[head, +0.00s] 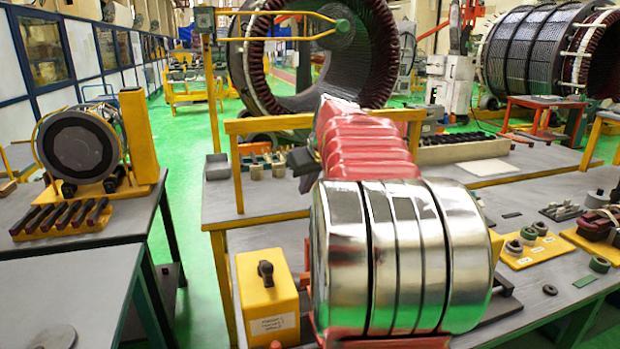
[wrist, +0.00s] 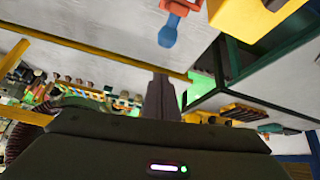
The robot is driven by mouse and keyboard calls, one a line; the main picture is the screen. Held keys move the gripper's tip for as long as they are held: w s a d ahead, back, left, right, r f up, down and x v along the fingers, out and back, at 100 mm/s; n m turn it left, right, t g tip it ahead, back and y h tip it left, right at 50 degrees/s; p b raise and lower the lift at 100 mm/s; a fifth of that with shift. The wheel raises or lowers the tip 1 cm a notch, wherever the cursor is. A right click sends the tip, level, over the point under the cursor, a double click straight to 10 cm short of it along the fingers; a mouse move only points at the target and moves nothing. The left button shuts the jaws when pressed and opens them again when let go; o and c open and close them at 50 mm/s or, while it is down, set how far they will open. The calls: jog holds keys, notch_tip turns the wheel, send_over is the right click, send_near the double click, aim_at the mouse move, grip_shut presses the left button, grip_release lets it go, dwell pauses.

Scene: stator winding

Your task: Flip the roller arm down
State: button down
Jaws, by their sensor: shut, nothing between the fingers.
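My gripper (wrist: 160,78) shows in the wrist view as dark fingers close together, with nothing between them. In the head view a dark part at the end of my arm (head: 305,162) stands beside the red bellows, but its fingers cannot be made out. I cannot tell for sure which thing is the roller arm. A red and blue part (wrist: 173,25) hangs in from the top of the wrist view, apart from my fingers. A yellow block (wrist: 255,20) is right of it. A yellow stand (head: 137,135) with a dark drum (head: 78,147) is on the left table.
A yellow box (head: 268,300) with a black knob stands left of my arm. A yellow rail frame (head: 238,165) is behind it. Several dark bars (head: 60,217) lie on a yellow tray. Small parts and a yellow board (head: 535,247) are at right. Green floor (head: 195,240) separates the tables.

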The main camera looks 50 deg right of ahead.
jog(key=shift+s+a+f, duration=0.25)
jog(key=shift+s+f, duration=0.3)
jog(key=shift+s, duration=0.2)
jog(key=shift+s+a+f, duration=0.2)
jog(key=shift+s+f, duration=0.35)
jog(key=shift+s, duration=0.15)
jog(key=shift+a, duration=0.15)
